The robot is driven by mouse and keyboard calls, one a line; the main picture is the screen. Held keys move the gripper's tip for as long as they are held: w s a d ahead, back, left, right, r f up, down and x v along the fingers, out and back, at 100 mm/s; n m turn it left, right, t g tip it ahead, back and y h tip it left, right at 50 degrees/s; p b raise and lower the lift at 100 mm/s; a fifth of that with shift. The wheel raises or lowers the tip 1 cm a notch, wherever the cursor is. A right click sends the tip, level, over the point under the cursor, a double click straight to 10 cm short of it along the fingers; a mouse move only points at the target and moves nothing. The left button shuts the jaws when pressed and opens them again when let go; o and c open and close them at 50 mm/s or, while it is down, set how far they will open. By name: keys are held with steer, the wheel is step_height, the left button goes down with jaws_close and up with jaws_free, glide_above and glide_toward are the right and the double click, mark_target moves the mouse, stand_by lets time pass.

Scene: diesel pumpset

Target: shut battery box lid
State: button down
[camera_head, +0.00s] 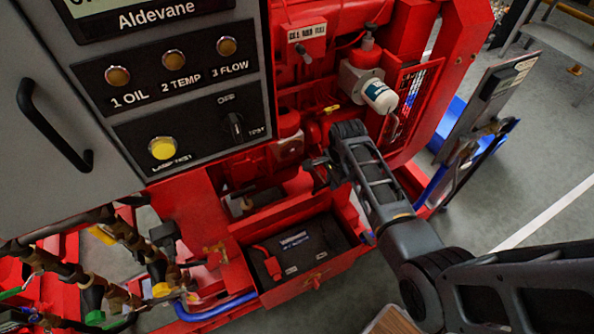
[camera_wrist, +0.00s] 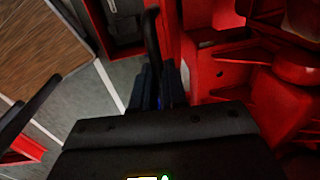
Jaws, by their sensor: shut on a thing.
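The red battery box (camera_head: 298,288) sits low on the red skid, and its top is uncovered. A black battery (camera_head: 308,250) with a red terminal cover shows inside. The red battery box lid (camera_head: 285,214) stands raised along the box's rear edge. My gripper (camera_head: 322,174) is at the lid's upper right end, its jaws closed, seemingly on the lid's edge; the exact contact is hidden. In the wrist view the closed fingers (camera_wrist: 160,88) are beside a red upright strip that looks like the lid (camera_wrist: 175,35), with the open battery box (camera_wrist: 120,48) to the upper left.
A grey control cabinet (camera_head: 60,110) stands left of the box. The red engine with a white filter (camera_head: 379,95) is behind my gripper. Pipes and valves (camera_head: 150,255) lie at the left. Grey floor (camera_head: 470,205) is open at the right. A brown wooden surface (camera_wrist: 40,45) is at the wrist view's left.

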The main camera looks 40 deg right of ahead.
steer(key=shift+s, duration=0.1)
steer(key=shift+s+a+f, duration=0.2)
steer(key=shift+s+a, duration=0.05)
steer(key=shift+s, duration=0.55)
steer(key=shift+s+a+f, duration=0.15)
steer(key=shift+s+f, duration=0.05)
steer(key=shift+s, duration=0.25)
steer(key=shift+s+a+f, duration=0.1)
steer(key=shift+s+f, duration=0.05)
steer(key=shift+s, duration=0.25)
steer(key=c, duration=1.1)
jaws_free()
steer(key=r, duration=0.3)
steer(key=s+r, duration=0.1)
steer(key=r, duration=0.2)
steer(key=s+r, duration=0.1)
steer(key=r, duration=0.2)
steer(key=shift+a, duration=0.3)
